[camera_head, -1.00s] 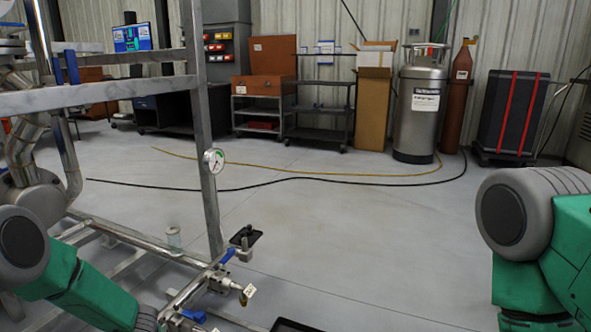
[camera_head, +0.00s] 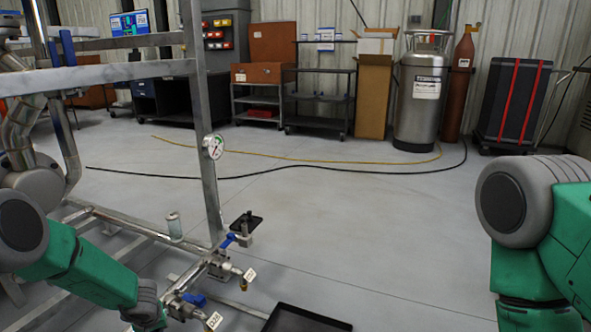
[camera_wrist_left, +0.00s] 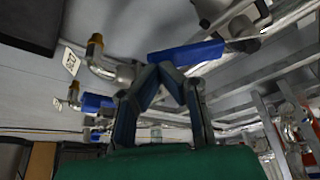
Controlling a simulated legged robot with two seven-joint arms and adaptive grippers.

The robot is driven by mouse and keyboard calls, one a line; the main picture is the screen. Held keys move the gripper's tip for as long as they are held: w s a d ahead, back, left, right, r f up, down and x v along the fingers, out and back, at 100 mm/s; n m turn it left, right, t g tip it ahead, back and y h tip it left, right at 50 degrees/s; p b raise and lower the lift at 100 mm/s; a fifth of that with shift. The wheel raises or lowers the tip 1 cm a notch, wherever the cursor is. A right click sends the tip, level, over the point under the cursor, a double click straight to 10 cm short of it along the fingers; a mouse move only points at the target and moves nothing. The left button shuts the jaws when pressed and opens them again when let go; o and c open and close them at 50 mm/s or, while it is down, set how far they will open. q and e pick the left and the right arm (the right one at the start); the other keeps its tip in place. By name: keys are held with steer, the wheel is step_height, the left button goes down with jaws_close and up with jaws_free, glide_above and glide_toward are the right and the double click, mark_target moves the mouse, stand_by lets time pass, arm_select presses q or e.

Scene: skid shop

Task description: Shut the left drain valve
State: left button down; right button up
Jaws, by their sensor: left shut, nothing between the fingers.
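Two drain valves with blue lever handles and white tags sit on the skid's low pipe. In the head view the nearer, left drain valve (camera_head: 195,299) is at the bottom edge, and the other valve (camera_head: 225,265) is behind it. My left arm reaches down beside the nearer one; its gripper is below the frame. In the left wrist view my left gripper (camera_wrist_left: 177,70) is shut and empty, its fingertips close by a blue handle (camera_wrist_left: 187,52). I cannot tell whether they touch. A farther blue handle (camera_wrist_left: 95,102) shows at left. My right gripper is out of view.
The skid frame (camera_head: 205,150) with its gauge (camera_head: 214,146) rises behind the valves. A black tray (camera_head: 305,320) lies on the floor to their right. The floor beyond is open, with yellow and black hoses across it. Carts and cylinders line the wall.

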arm_select(q)
steer(key=shift+w, duration=0.2)
steer(key=shift+w+a+b, duration=0.6)
steer(key=shift+w, duration=0.2)
steer(key=shift+w+a, duration=0.8)
steer(key=shift+a, duration=0.05)
steer(key=shift+d, duration=0.1)
